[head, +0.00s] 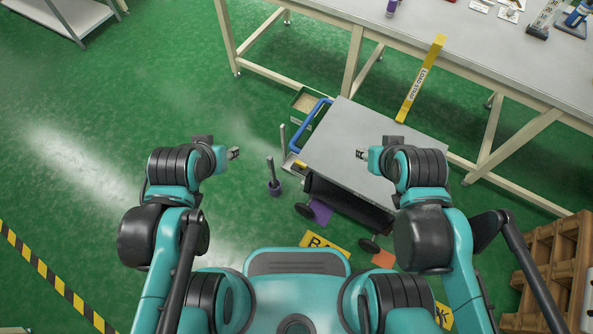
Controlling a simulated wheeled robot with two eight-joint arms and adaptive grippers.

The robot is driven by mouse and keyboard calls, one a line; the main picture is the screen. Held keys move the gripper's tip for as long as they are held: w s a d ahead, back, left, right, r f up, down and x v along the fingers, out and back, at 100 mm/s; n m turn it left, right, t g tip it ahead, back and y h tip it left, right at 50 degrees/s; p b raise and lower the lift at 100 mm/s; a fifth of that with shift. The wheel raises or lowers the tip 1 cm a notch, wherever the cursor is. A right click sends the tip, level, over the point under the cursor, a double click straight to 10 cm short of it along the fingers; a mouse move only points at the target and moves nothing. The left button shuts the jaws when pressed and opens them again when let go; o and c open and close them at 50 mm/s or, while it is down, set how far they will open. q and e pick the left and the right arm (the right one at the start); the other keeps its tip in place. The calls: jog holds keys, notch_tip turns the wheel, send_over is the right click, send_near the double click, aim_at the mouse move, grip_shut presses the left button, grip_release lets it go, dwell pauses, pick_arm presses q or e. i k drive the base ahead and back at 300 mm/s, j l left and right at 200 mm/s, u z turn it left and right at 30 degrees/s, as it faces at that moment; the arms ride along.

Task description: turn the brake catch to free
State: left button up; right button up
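A cart (345,150) with a flat grey top and a blue push handle (309,127) stands in front of the workbench. A small yellow-orange part (300,165) sits low at the cart's left end and may be the brake catch; its setting is too small to read. My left gripper (234,153) is in the air left of the cart, apart from it, with nothing visible in it. My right gripper (361,154) is above the cart top and looks empty. The finger gaps are too small to judge.
An upright rod with a purple base (274,188) and a thinner post (283,138) stand left of the cart. A wooden crate (550,270) is at right.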

aim_at(301, 165)
jog(key=k+l+z, duration=0.3)
jog(key=z, duration=0.15)
jog(key=k+l+z, duration=0.4)
jog(key=i+j, duration=0.05)
jog(key=i, duration=0.05)
